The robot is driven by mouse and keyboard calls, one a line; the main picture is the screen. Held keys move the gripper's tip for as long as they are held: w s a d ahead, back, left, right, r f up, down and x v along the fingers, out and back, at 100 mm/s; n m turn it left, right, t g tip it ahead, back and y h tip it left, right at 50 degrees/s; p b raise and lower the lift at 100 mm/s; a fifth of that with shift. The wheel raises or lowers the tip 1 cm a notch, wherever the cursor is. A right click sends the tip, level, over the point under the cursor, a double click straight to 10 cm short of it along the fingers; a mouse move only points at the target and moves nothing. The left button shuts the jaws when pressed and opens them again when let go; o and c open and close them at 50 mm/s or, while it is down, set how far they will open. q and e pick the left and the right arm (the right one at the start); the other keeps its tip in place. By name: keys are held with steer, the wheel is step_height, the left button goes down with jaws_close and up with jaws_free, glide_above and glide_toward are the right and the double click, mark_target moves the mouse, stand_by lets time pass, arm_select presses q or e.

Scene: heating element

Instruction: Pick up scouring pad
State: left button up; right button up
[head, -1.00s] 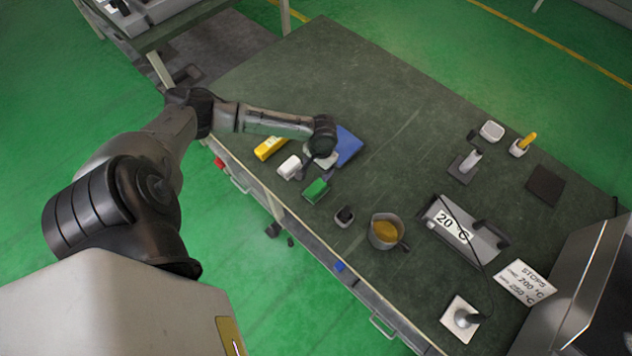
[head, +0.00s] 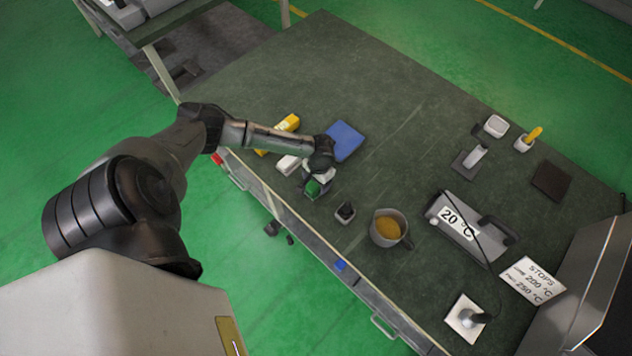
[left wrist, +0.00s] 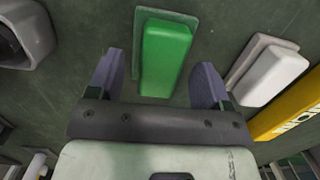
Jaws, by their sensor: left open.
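A green block-shaped pad (left wrist: 167,56), which looks like the scouring pad, lies on the dark bench top with a duller green layer under or beside it. In the head view the pad (head: 313,188) is partly covered by my left gripper (head: 317,177). In the left wrist view my left gripper (left wrist: 158,80) is open, with one finger on each side of the pad's near end. The fingers appear apart from the pad. The height of the fingertips above the bench is hard to tell. My right gripper is not in view.
Close by are a white block (head: 288,164), a yellow box (head: 287,124) and a blue pad (head: 345,141). A small dark-topped container (head: 345,213) and a pot of amber contents (head: 388,228) stand to the right.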

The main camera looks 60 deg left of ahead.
arm_select(q)
steer(key=shift+s+f, duration=0.1)
steer(key=shift+f, duration=0.65)
steer(key=c, duration=0.6)
steer(key=shift+r, duration=0.1)
steer(key=shift+c, duration=0.2)
step_height(320, 180, up, 10)
steer(key=p, duration=0.3)
steer(key=shift+f, duration=0.2)
steer(key=shift+r, duration=0.15)
steer(key=c, duration=0.6)
steer(key=shift+o, duration=0.2)
